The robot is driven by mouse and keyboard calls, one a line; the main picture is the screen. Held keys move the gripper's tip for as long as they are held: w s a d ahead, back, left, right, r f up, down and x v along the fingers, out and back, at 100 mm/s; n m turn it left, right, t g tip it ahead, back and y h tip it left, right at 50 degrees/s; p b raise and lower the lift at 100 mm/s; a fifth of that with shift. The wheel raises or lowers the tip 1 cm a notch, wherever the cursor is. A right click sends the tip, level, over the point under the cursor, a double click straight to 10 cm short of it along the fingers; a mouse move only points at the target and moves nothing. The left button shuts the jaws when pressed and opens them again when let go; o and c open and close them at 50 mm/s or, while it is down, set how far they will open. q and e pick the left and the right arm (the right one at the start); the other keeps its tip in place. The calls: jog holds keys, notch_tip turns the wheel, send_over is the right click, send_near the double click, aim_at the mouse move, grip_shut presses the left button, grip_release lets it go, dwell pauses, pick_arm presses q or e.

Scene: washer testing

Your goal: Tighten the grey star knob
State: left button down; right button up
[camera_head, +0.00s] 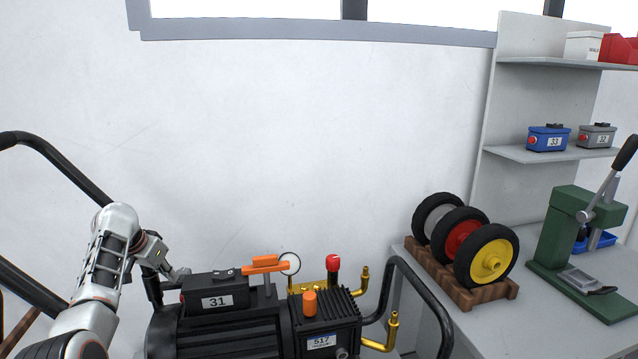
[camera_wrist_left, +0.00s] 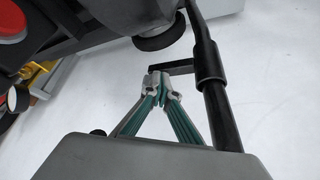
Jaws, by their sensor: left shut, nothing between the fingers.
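No grey knob with a clear star shape can be made out. My left gripper (camera_head: 178,275) is at the left end of the black machine (camera_head: 240,335), beside the box labelled 31 (camera_head: 214,303). In the left wrist view its fingertips (camera_wrist_left: 163,82) are together and hold nothing. They sit just below a dark bracket (camera_wrist_left: 182,67) on a black upright bar (camera_wrist_left: 215,100). A dark round part (camera_wrist_left: 160,38) lies just beyond the fingertips; whether it is the knob I cannot tell. My right gripper is not in view.
An orange lever (camera_head: 266,267), a small gauge (camera_head: 289,264) and a red-topped knob (camera_head: 333,263) stand on the machine. Black tube handles (camera_head: 55,165) rise at the left. A bench (camera_head: 520,300) at right bears wheels (camera_head: 463,238) and a green press (camera_head: 565,240).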

pick_arm(q)
jog(key=shift+w+a+r, duration=0.3)
jog(key=shift+a+r, duration=0.1)
jog(key=shift+r, duration=0.25)
jog(key=r, duration=0.4)
jog(key=shift+s+a+r, duration=0.25)
jog(key=shift+s+r, duration=0.15)
dwell(0.6)
